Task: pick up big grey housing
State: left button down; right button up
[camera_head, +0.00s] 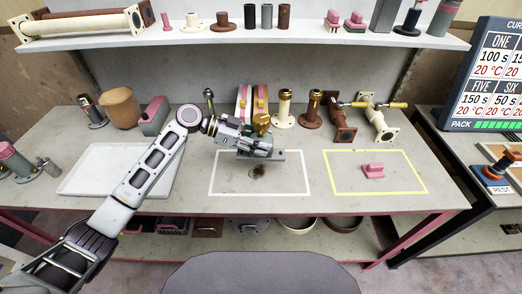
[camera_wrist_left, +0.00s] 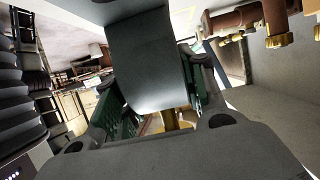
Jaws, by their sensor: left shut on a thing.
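The big grey housing shows in the head view as a flat grey flange (camera_head: 270,156) over the white-outlined square, with a gold cap (camera_head: 261,122) above it. My left gripper (camera_head: 254,143) reaches it from the left and covers much of its body. In the left wrist view, the smooth grey housing body (camera_wrist_left: 148,62) fills the middle, between the green-padded fingers of my left gripper (camera_wrist_left: 160,108), which is shut on it. A dark patch lies on the table under the flange; I cannot tell whether the flange touches the table. My right gripper is not in view.
A pink part (camera_head: 373,171) lies in the yellow-outlined area. A pale tray (camera_head: 75,180) is left, partly behind my arm. Brown and cream pipe pieces (camera_head: 340,121) stand along the back. A shelf (camera_head: 160,36) with parts runs above. The table front is clear.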

pick_arm(q)
notch_tip(320, 180, up, 2)
jog(key=shift+r, duration=0.1)
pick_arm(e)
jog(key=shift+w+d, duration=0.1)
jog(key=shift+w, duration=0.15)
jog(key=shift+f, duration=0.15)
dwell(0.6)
pick_arm(q)
jog(key=shift+f+b, duration=0.4)
jog(key=shift+b, duration=0.1)
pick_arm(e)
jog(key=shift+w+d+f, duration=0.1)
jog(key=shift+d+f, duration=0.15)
pick_arm(q)
jog(key=shift+f, duration=0.1)
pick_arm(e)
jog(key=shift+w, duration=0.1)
pick_arm(q)
jog(key=shift+f, duration=0.25)
jog(key=shift+f+b, duration=0.15)
jog(key=shift+b, duration=0.25)
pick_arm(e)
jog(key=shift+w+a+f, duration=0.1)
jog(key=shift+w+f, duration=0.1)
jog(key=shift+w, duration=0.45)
